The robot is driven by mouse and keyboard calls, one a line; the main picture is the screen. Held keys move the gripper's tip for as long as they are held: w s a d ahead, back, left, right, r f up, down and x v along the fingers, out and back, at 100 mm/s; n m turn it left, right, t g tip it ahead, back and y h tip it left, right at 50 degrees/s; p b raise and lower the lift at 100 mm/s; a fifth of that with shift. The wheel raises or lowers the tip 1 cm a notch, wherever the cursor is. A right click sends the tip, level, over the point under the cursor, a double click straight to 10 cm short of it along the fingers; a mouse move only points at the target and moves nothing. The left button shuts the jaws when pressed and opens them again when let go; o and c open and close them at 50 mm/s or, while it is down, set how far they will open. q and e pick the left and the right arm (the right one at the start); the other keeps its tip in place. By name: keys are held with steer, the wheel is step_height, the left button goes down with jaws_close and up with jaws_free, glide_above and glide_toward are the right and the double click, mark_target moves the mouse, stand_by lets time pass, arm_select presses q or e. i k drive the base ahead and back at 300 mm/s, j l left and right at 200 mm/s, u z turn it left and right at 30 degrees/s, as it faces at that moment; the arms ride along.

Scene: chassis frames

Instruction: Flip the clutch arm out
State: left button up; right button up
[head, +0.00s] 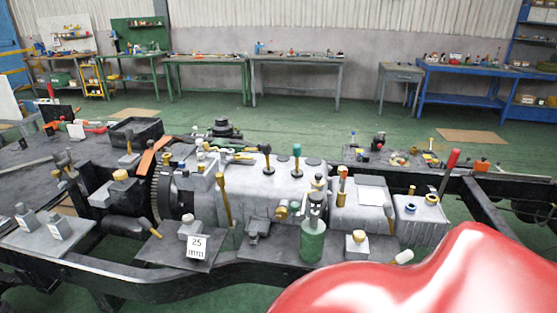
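A long grey gearbox-like assembly (285,195) lies across the black chassis frame (190,288). A dark toothed flywheel (160,185) stands upright near its left end, with an orange strip (153,155) beside it. A yellow-handled lever (224,200) stands nearly upright against the housing to the right of the flywheel. A red-handled lever (449,172) leans to the right at the right end. I cannot tell which part is the clutch arm or how it is turned. Neither gripper is in view.
A glossy red rounded surface (430,285) fills the lower right and hides part of the frame. A green cylinder (313,240) and a plate marked 25 mm (196,247) sit along the front. Workbenches (297,62) line the back wall, with open green floor before them.

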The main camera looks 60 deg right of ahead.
mark_target(220, 176)
steer(key=z, duration=1.5)
steer(key=i+j+u, duration=0.55)
steer(key=i+u, duration=0.2)
steer(key=i, duration=0.05)
